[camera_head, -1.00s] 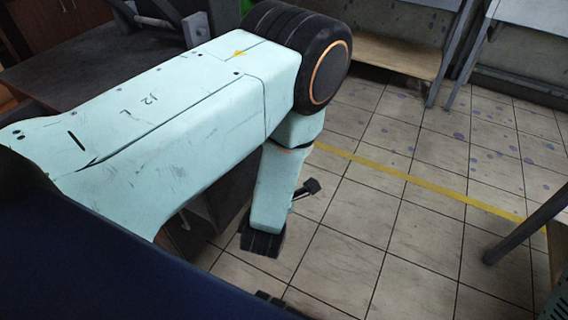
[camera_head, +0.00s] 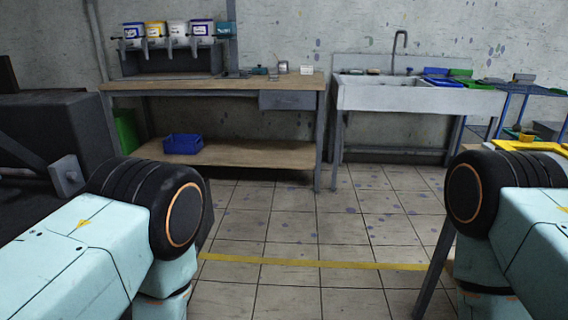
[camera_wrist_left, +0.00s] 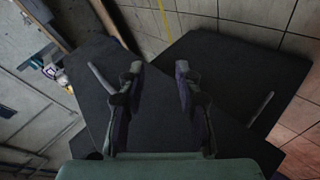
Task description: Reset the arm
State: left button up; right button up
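My left arm (camera_head: 75,255) comes in at the lower left of the head view and my right arm (camera_head: 530,225) at the right edge. Both bend downward at a black round joint, and their grippers are below the frame. In the left wrist view my left gripper (camera_wrist_left: 158,75) has its two dark fingers spread apart with nothing between them. Dark flat surfaces lie behind the fingers; I cannot tell what they belong to. My right gripper is not in view.
A wooden workbench (camera_head: 290,82) with several ink tubs stands against the far wall, a blue bin (camera_head: 183,144) on its lower shelf. A white sink (camera_head: 420,97) is to its right. A dark machine (camera_head: 55,125) is at left. The tiled floor (camera_head: 310,230) between is clear.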

pick_arm(q)
jog(key=s+f+m+g+h, duration=0.1)
jog(key=s+m+g, duration=0.4)
jog(key=s, duration=0.8)
jog(key=s+a+f+m+g+h, duration=0.1)
jog(key=s+f+m+g, duration=0.2)
jog(key=s+m, duration=0.6)
jog(key=s+g, duration=0.2)
jog(key=s, duration=0.3)
jog(key=shift+a+m+g, duration=0.25)
jog(key=shift+m+g, duration=0.15)
jog(key=shift+w, duration=0.1)
